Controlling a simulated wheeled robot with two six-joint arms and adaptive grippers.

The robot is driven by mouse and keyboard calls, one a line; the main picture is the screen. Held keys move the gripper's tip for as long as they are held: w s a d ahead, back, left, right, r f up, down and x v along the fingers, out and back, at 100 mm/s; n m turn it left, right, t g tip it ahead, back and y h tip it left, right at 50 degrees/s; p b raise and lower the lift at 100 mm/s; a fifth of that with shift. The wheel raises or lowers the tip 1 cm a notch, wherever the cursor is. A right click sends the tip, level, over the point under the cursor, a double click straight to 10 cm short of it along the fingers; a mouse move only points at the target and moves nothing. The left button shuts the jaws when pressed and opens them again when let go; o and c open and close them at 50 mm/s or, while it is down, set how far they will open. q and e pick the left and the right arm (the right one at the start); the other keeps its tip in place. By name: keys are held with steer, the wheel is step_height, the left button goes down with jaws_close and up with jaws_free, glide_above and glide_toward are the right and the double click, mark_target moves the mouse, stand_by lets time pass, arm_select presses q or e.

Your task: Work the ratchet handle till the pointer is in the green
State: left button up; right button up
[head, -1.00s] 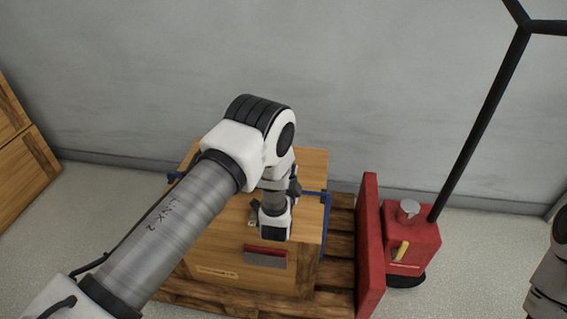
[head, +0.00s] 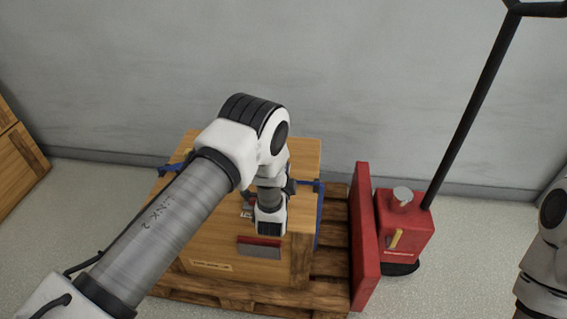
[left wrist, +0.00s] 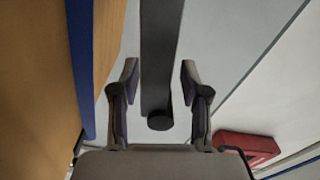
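A wooden crate (head: 300,165) stands on a pallet, with a blue strap (head: 305,185) around it. In the left wrist view a long grey bar (left wrist: 162,40), apparently the ratchet handle, ends in a dark round tip between the fingers. My left gripper (left wrist: 160,75) is open, one finger on each side of the bar, with visible gaps. In the head view my left wrist covers the gripper and most of the ratchet. A grey plate with a red upper band (head: 260,248) is on the crate's front. I cannot make out a pointer or green zone. My right gripper is out of view.
The pallet (head: 225,290) extends below the crate. A red upright panel (head: 365,235) and a red pallet-jack body (head: 405,225) with a black pole stand at its right. Another wooden crate (head: 20,165) is at the far left. A grey wall closes the back.

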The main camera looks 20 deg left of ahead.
arm_select(q)
steer(key=v, duration=1.2)
